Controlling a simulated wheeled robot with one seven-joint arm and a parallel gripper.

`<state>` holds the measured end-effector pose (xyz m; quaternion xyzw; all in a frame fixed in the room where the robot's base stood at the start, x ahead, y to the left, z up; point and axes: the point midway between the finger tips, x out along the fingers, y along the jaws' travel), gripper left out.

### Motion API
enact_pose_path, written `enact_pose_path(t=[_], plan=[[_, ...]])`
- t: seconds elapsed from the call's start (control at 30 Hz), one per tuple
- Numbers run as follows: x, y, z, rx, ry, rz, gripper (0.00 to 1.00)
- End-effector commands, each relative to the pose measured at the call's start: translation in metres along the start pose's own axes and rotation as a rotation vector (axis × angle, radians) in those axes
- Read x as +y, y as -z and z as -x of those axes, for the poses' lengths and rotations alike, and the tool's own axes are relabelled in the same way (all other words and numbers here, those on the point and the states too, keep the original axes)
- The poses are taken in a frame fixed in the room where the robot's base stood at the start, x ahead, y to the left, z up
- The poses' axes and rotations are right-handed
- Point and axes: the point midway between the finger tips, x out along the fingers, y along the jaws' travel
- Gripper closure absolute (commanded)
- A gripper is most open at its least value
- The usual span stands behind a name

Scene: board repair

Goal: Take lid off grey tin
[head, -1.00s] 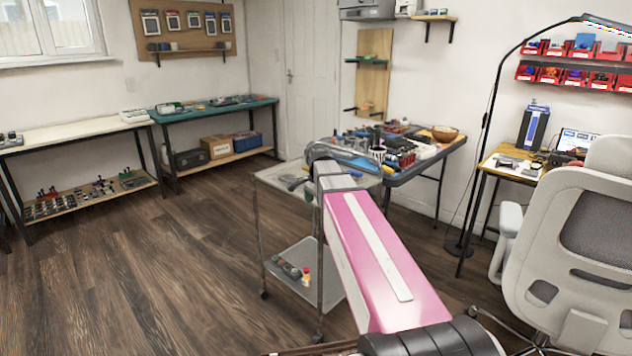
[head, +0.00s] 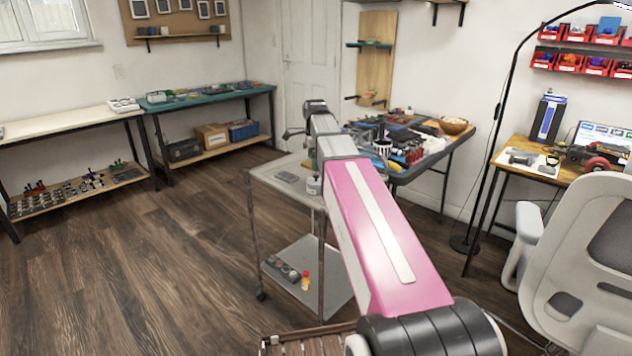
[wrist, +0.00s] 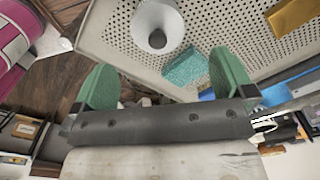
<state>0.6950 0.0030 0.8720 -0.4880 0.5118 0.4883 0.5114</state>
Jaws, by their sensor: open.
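A pale grey round container (wrist: 157,25) with a dark spot at its middle shows at the top of the wrist view, on a perforated grey surface; I take it for the grey tin. Whether its lid is a separate piece is too small to tell. In the head view, a small pale container (head: 314,185) on the cart top is probably the same tin. My gripper (wrist: 163,60) has green fingers spread wide, with nothing gripped between them. The tin lies beyond the fingertips, apart from them.
A teal block (wrist: 186,68) lies beside the round container, and a brass-coloured block (wrist: 291,16) lies at upper right. The cart (head: 262,177) stands beside a cluttered dark table (head: 428,167). An office chair (head: 590,240) is at right. The floor at left is clear.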

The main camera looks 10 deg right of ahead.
Motion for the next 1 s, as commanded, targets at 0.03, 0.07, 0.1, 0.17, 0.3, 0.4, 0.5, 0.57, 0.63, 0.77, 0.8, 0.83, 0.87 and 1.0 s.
enact_pose_path(t=[0.03, 0.07, 0.1, 0.17, 0.3, 0.4, 0.5, 0.57, 0.63, 0.77, 0.8, 0.83, 0.87, 1.0], plan=[[0.001, 0.0, -0.008, 0.0, -0.001, 0.0, 0.0], [0.001, 0.0, -0.013, 0.0, -0.001, 0.001, 0.0], [0.001, 0.0, -0.018, 0.0, -0.001, 0.001, 0.0], [0.001, 0.0, -0.023, 0.0, -0.001, 0.001, 0.0], [0.001, 0.0, -0.029, 0.0, 0.0, 0.001, 0.0], [0.002, -0.001, -0.036, 0.0, 0.0, 0.002, 0.0], [0.004, -0.002, -0.049, 0.0, -0.001, 0.002, 0.0], [0.005, -0.002, -0.057, 0.0, -0.001, 0.002, 0.0], [0.004, -0.002, -0.067, 0.0, 0.0, 0.002, 0.0], [0.004, -0.002, -0.077, 0.0, 0.001, 0.003, 0.0], [0.004, -0.002, -0.078, 0.0, 0.002, 0.003, 0.0], [0.004, -0.002, -0.078, 0.0, 0.002, 0.003, 0.0], [0.004, -0.002, -0.078, 0.0, 0.003, 0.003, 0.0], [0.004, -0.002, -0.078, 0.0, 0.003, 0.003, 0.03]])
